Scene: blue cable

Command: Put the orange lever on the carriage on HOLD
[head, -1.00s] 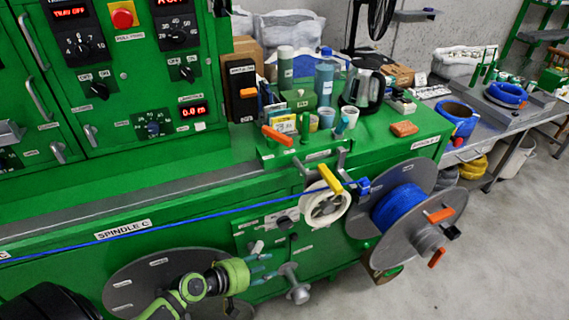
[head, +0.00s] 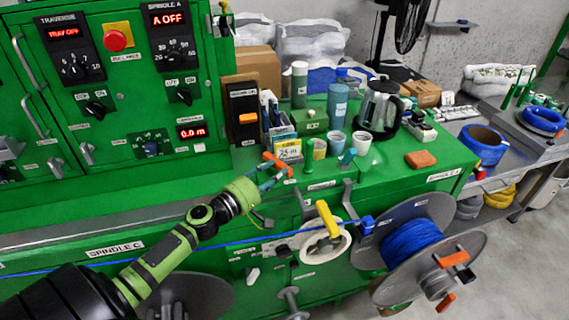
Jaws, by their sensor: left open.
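The orange lever (head: 276,161) stands on the green carriage top, behind the blue cable line. My left gripper (head: 275,172) is open, with its teal fingers reaching to the lever. The fingers overlap part of the lever in the head view, and I cannot tell if they touch it. The lever's base and any HOLD marking are hard to make out. My right gripper is not in view.
A yellow handle (head: 327,219) sits over a white roll right of my arm. The blue cable (head: 240,242) runs from the spool (head: 412,241) leftward behind my arm. Cups, bottles and a kettle (head: 378,108) crowd the top behind the lever.

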